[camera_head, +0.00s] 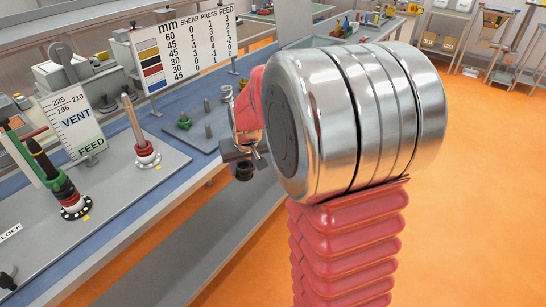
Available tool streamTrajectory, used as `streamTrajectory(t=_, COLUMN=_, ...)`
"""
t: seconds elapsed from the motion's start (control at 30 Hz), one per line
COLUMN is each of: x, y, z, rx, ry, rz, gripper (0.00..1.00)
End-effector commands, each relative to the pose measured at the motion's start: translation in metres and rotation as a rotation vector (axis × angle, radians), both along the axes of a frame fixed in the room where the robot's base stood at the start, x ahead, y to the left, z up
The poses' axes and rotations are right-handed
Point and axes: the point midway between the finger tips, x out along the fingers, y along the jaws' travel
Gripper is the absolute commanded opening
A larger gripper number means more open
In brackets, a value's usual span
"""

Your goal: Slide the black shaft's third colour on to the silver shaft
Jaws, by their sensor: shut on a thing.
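The black shaft (42,158) stands tilted in the picture at the left. Green, red and dark pieces sit around its lower part, above a black-and-white base ring (77,211). The silver shaft (132,122) stands to its right, with red and white pieces (147,156) low around it and its upper part bare. My gripper (241,158) is right of both shafts, near the bench's front edge, apart from them. It is shut on a small dark piece (242,172), which hangs below the jaws. My arm hides part of the gripper.
A colour chart (186,50) stands at the back. A VENT/FEED sign (72,122) stands between and behind the shafts. Short grey pegs (208,131) and a green part (184,122) are on the bench right of the silver shaft. Orange floor (480,200) lies clear at the right.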

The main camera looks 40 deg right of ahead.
Motion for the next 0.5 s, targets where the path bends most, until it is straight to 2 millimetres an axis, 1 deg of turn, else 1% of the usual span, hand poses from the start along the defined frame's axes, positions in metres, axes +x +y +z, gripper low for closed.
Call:
streamTrajectory(t=0.03, x=0.007, y=0.019, z=-0.007, rx=0.001, ry=0.001, rz=0.027, gripper=0.09)
streamTrajectory(t=0.17, x=0.019, y=0.062, z=-0.022, rx=0.003, ry=0.0, rz=0.091, gripper=0.09)
streamTrajectory(t=0.2, x=0.021, y=0.076, z=-0.027, rx=0.002, ry=0.0, rz=0.113, gripper=0.09)
streamTrajectory(t=0.3, x=0.026, y=0.108, z=-0.037, rx=0.002, ry=-0.002, rz=0.168, gripper=0.09)
streamTrajectory(t=0.4, x=0.027, y=0.134, z=-0.045, rx=0.003, ry=-0.003, rz=0.212, gripper=0.09)
streamTrajectory(t=0.5, x=0.027, y=0.15, z=-0.05, rx=0.003, ry=-0.003, rz=0.241, gripper=0.09)
